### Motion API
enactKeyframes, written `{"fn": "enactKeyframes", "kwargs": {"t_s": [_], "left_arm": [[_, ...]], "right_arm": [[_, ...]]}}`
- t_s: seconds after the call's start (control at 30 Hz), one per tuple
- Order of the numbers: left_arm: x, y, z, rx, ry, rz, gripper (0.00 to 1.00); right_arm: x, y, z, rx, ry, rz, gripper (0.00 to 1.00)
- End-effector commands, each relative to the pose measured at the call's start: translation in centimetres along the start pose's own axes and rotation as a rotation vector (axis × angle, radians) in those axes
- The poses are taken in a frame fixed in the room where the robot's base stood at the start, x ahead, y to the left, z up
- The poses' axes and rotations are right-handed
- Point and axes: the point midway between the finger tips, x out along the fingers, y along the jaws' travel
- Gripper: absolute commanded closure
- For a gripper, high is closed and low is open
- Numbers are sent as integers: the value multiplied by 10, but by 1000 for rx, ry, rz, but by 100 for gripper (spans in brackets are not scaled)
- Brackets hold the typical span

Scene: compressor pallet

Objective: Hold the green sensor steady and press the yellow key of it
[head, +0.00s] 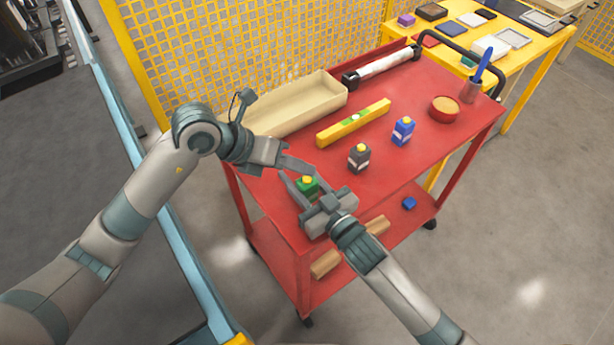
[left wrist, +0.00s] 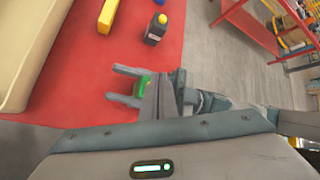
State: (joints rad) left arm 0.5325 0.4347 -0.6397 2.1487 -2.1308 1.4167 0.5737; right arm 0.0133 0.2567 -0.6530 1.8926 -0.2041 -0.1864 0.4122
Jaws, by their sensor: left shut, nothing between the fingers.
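The green sensor (head: 309,190) stands on the red cart top near its front left corner, its yellow key (head: 307,180) facing up. My right gripper (head: 302,184) has its fingers on either side of the sensor and appears shut on it. The sensor also shows between those fingers in the left wrist view (left wrist: 146,86), where the key cannot be made out. My left gripper (head: 312,172) is shut and empty, its tips just above and behind the sensor, close to the key. Whether they touch the key cannot be told.
A black sensor (head: 359,158) and a blue sensor (head: 402,131) stand to the right on the cart (head: 420,165). Behind are a yellow level (head: 354,122) and a beige tray (head: 300,105). A red round tin (head: 444,109) is farther right.

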Motion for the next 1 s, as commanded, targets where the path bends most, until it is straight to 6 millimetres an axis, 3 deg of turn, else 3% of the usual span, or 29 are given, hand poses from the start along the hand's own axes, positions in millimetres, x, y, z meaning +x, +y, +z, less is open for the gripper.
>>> {"fn": "enactKeyframes", "kwargs": {"t_s": [1.0], "left_arm": [[7, 5, -6, 0, 1, 0, 100]], "right_arm": [[0, 0, 0, 0, 1, 0, 91]]}}
